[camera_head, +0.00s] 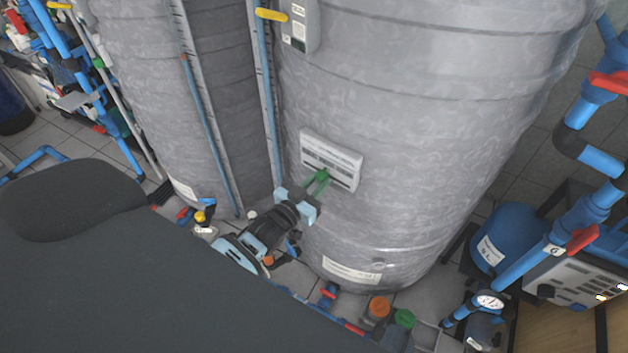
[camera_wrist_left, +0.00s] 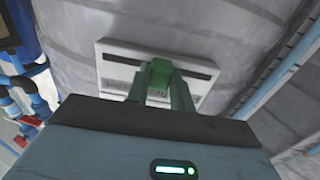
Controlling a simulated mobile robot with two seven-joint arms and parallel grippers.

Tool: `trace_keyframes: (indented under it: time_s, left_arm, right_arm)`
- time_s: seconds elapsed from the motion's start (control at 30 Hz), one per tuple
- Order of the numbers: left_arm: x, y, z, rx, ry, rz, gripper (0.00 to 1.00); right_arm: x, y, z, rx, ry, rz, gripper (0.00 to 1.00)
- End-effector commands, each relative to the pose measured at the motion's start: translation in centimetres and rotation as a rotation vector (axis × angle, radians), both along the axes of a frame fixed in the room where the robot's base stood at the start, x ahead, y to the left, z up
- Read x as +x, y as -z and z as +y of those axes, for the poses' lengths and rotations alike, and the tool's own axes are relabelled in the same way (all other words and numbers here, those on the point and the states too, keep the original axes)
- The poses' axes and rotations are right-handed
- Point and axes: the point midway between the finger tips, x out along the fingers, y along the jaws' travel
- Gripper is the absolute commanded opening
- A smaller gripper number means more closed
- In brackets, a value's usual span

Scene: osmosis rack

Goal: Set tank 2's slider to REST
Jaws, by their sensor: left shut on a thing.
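A white slider panel (camera_head: 345,158) is fixed to the front of the large grey tank (camera_head: 420,130). It also shows in the left wrist view (camera_wrist_left: 112,73), with a dark horizontal slot near its upper edge and small print too blurred to read. My left gripper (camera_head: 322,178) has its green fingers against the panel, near the middle of the slot. In the left wrist view the fingers (camera_wrist_left: 160,82) are closed on the slider's knob, which they mostly cover. The slot shows free on both sides of them. My right gripper is in neither view.
A second grey tank (camera_head: 140,90) stands to the left, with sight tubes between the two. Blue pipes with red valve handles (camera_head: 583,239) and a gauge (camera_head: 489,301) stand at right. Orange and green caps (camera_head: 379,308) sit low before the tank. A dark surface (camera_head: 120,290) fills the lower left.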

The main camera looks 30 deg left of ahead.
Motion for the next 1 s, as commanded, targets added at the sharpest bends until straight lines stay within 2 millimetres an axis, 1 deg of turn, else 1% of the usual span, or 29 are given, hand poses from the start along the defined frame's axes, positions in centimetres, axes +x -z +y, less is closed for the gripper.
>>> trace_keyframes:
  time_s: [0.03,0.2,0.47,0.57,0.67,0.9,1.0]
  left_arm:
    - [0.0,0.1,0.0,0.0,0.0,0.001,0.24]
    - [0.0,0.1,0.0,0.0,0.0,0.001,0.45]
    - [-0.1,0.0,0.0,0.0,0.0,0.0,0.45]
    - [-0.5,0.1,0.1,0.0,0.0,0.001,0.45]
    - [-1.6,0.1,0.2,0.0,0.0,0.002,0.45]
    - [-5.3,0.1,0.7,0.0,0.0,0.002,0.45]
    - [-6.5,0.1,0.9,0.0,0.0,0.002,0.45]
  right_arm:
    - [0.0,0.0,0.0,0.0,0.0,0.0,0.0]
    - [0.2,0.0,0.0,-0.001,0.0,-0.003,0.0]
    - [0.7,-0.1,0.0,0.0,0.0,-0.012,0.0]
    - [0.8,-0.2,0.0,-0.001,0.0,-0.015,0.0]
    - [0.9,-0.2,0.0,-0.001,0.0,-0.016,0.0]
    - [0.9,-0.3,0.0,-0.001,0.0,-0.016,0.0]
    - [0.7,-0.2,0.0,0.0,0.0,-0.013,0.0]
